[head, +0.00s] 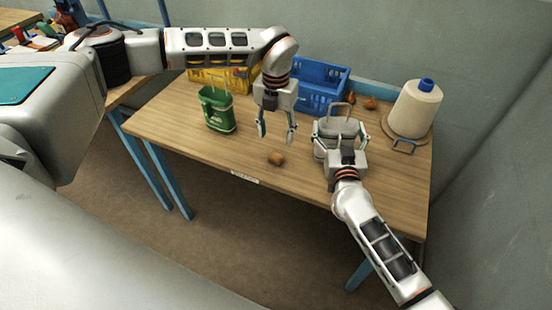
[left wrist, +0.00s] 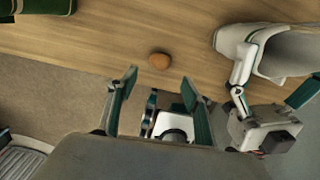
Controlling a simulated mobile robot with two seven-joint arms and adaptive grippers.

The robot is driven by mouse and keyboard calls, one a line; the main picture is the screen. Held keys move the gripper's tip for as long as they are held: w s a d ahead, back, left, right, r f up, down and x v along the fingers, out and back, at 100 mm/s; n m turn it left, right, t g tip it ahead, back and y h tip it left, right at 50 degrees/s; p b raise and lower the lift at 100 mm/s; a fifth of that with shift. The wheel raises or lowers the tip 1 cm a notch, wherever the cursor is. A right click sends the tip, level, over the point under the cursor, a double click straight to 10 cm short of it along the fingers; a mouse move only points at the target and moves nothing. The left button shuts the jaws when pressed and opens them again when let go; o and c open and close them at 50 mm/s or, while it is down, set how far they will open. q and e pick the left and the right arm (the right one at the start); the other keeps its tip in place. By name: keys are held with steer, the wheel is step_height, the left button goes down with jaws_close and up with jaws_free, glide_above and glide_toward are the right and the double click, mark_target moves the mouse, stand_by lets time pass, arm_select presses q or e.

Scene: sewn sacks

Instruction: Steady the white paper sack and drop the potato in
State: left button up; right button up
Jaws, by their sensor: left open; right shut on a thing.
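A round brown potato (head: 276,159) lies on the table near its front edge; it also shows in the left wrist view (left wrist: 159,61). My left gripper (head: 277,135) is open and empty, pointing down above and a little behind the potato. In the left wrist view its fingers (left wrist: 160,85) are spread apart. The white paper sack (head: 338,126) stands to the right of the potato, its handle up. My right gripper (head: 339,141) is shut on the sack from the front and partly hides it. The sack's white wall and mouth (left wrist: 285,52) show in the left wrist view.
A green sack (head: 217,110) stands on the table (head: 170,118) at the left. A yellow crate (head: 235,80) and a blue crate (head: 318,84) stand at the back. A large thread cone (head: 416,106) and several onion-like brown things (head: 370,103) are at the back right. The front left is clear.

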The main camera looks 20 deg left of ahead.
mark_target(276, 156)
arm_select(q)
steer(key=shift+f, duration=4.95)
steer(key=c, duration=0.9)
step_height(276, 156, up, 10)
